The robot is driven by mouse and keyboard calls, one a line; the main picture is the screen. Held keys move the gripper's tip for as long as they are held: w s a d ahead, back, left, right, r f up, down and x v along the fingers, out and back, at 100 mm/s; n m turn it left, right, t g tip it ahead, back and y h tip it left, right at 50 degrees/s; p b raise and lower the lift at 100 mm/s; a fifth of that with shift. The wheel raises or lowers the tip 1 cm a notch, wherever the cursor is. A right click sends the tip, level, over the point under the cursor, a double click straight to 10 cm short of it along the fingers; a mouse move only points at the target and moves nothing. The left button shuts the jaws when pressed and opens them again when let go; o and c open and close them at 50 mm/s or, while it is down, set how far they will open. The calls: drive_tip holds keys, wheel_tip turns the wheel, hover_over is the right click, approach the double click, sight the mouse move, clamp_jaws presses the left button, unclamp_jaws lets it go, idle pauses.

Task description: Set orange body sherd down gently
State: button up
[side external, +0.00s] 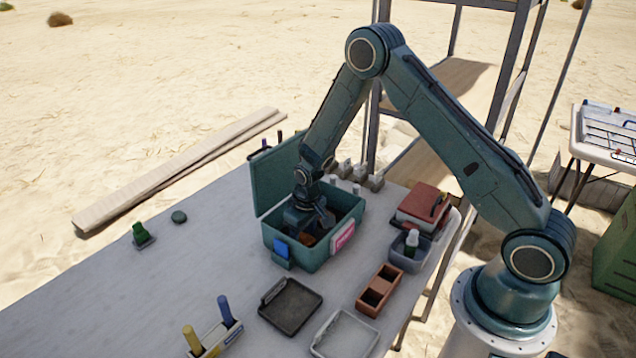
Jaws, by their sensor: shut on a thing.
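My gripper (308,222) points down inside the open teal box (295,262), its lower part below the rim. It is shut on the orange body sherd (309,240), of which only a small brownish-orange patch shows low in the box. The rest of the sherd is hidden by my gripper and the box wall. I cannot tell whether the sherd touches the box floor.
A black tray (290,303), a white tray (345,334) and a brown two-compartment holder (379,290) lie in front. A grey bin with a bottle (411,243) and red books (422,203) stand right. The table's left part is mostly clear.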

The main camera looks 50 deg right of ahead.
sight(307, 241)
drive_tip(key=o, duration=1)
drive_tip(key=shift+r, duration=0.1)
wheel_tip(307, 241, up, 12)
drive_tip(key=s, duration=0.1)
drive_tip(key=shift+s, duration=0.25)
idle(0.4)
